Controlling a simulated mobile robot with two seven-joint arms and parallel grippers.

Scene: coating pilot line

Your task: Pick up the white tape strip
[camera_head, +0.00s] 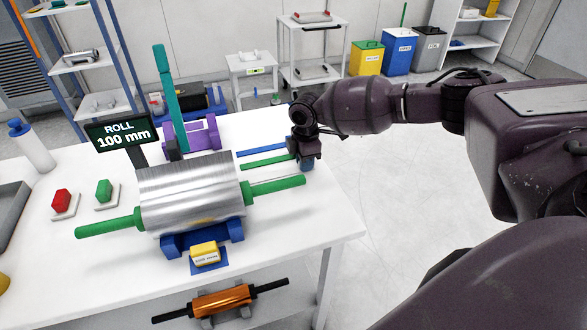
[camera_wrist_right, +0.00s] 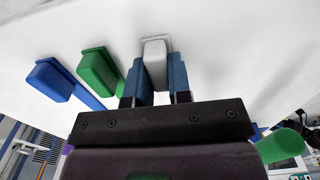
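The white tape strip (camera_head: 275,181) lies pale against the white table, in front of the green strip, and is hard to make out in the head view. Its white end block (camera_wrist_right: 155,62) shows in the right wrist view between the blue fingers of my right gripper (camera_wrist_right: 157,80). Both fingers appear to touch the block's sides, with no clear gap. In the head view my right gripper (camera_head: 307,164) is at the table's right edge, at the strips' ends, and hides the block. I cannot tell whether the strip is raised. My left gripper is not in view.
A green strip (camera_head: 265,162) and a blue strip (camera_head: 262,150) lie beside it; their end blocks (camera_wrist_right: 96,70) (camera_wrist_right: 50,80) are close in the wrist view. A metal roller (camera_head: 190,190) with green shaft ends stands left on the table (camera_head: 110,280). Open floor lies right.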

